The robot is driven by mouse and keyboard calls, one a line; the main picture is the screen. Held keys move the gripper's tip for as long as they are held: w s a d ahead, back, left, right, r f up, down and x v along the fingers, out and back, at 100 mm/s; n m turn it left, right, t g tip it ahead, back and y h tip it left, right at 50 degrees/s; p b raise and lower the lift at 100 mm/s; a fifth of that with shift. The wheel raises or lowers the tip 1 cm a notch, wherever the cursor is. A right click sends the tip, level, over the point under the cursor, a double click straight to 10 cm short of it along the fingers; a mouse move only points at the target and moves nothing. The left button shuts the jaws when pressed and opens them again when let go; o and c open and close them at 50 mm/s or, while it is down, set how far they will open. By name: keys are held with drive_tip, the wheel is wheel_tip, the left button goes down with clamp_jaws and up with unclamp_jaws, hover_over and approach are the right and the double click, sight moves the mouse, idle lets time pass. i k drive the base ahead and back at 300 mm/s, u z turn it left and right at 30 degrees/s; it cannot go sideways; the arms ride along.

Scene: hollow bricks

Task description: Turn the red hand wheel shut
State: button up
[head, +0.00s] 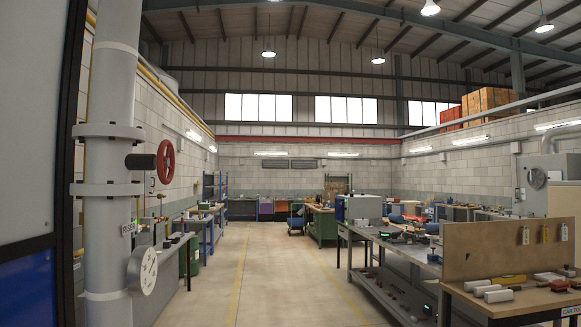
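The red hand wheel (165,161) is at the left in the head view. It stands on edge, seen at an angle, on a dark stem (140,161) that comes out to the right from a flanged section of a thick grey vertical pipe (110,230). Whether the valve is open or shut cannot be told. My gripper is not in view, and nothing is seen touching the wheel.
A clear floor aisle (285,270) with yellow lines runs ahead. Workbenches (405,255) with tools line the right, and a bench with a pegboard (508,250) is at the near right. More benches (205,225) stand along the left wall. A dark-edged panel (30,130) fills the near left.

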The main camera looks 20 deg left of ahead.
sight(168, 161)
drive_tip(key=u, duration=0.3)
drive_tip(key=i, duration=1.4)
drive_tip(key=u, duration=1.15)
drive_tip(key=i, duration=0.4)
drive_tip(key=u, duration=0.15)
drive_tip(key=k, duration=0.75)
drive_tip(key=u, duration=0.2)
drive_tip(key=i, duration=0.75)
drive_tip(key=z, duration=0.1)
